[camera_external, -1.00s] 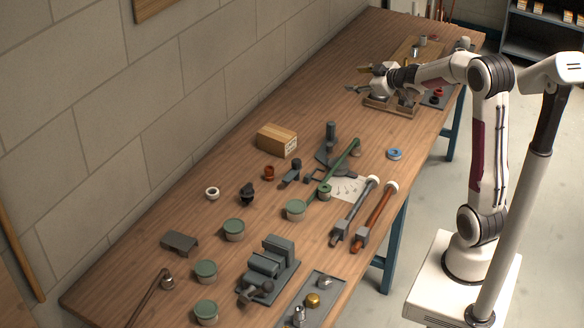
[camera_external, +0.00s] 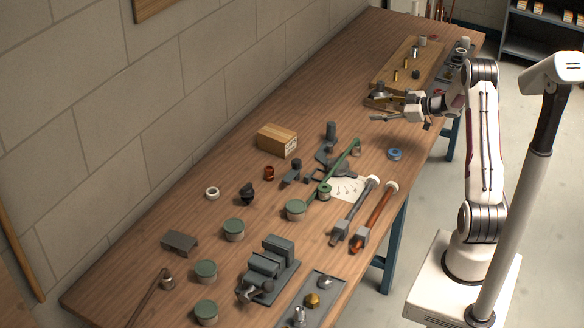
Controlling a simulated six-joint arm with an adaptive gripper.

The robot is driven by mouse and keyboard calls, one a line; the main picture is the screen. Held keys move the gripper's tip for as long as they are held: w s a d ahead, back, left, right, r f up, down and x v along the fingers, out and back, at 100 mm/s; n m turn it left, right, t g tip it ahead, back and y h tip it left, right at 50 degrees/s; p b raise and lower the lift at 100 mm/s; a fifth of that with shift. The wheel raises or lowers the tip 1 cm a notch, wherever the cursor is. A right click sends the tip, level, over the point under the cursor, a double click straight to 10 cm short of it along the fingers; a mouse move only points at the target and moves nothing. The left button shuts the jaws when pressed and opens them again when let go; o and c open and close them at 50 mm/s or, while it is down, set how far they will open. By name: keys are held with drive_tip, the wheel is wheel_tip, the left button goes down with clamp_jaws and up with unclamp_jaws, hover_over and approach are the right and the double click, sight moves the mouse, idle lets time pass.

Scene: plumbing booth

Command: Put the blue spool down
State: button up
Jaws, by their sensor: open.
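The blue spool (camera_external: 394,154) is a small blue ring-shaped piece lying on the wooden table, right of the middle, near the table's right edge. My gripper (camera_external: 374,119) is above the table, up and left of the spool in the picture and apart from it. Its fingers point left, are open, and hold nothing that I can see.
A wooden board with brass pegs (camera_external: 408,64) lies behind my gripper. A cardboard box (camera_external: 277,140), a green-handled tool (camera_external: 340,168) and two long pipe wrenches (camera_external: 376,215) lie nearer. Bare table (camera_external: 330,95) is free left of my gripper.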

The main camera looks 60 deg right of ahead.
sight(392, 152)
drive_tip(key=s+f+y, duration=0.1)
drive_tip(key=s+f, duration=0.2)
drive_tip(key=s+f+y, duration=0.1)
drive_tip(key=s+f, duration=0.2)
drive_tip(key=shift+s+d+f+t+y, duration=0.15)
drive_tip(key=shift+s+f+t+y, duration=0.1)
drive_tip(key=shift+s+t+y, duration=0.1)
drive_tip(key=s+f+y, duration=0.1)
drive_tip(key=s+f, duration=0.1)
drive_tip(key=s, duration=0.1)
drive_tip(key=s+a+f+y, duration=0.1)
drive_tip(key=s, duration=0.2)
drive_tip(key=s+a+f+y, duration=0.1)
drive_tip(key=s+f, duration=0.1)
drive_tip(key=s, duration=0.1)
drive_tip(key=shift+s+f+y, duration=0.15)
drive_tip(key=shift+f+y, duration=0.1)
drive_tip(key=shift+f, duration=0.05)
drive_tip(key=shift+a, duration=0.1)
drive_tip(key=shift+x, duration=1.3)
drive_tip(key=shift+w+d+r+x, duration=0.1)
drive_tip(key=shift+d+x, duration=0.05)
drive_tip(key=shift+x, duration=0.7)
drive_tip(key=shift+w+d+r+x, duration=0.1)
drive_tip(key=shift+x, duration=0.8)
drive_tip(key=shift+d+r+x, duration=0.1)
drive_tip(key=shift+d+x, duration=0.05)
drive_tip(key=shift+x, duration=0.7)
drive_tip(key=c, duration=0.8)
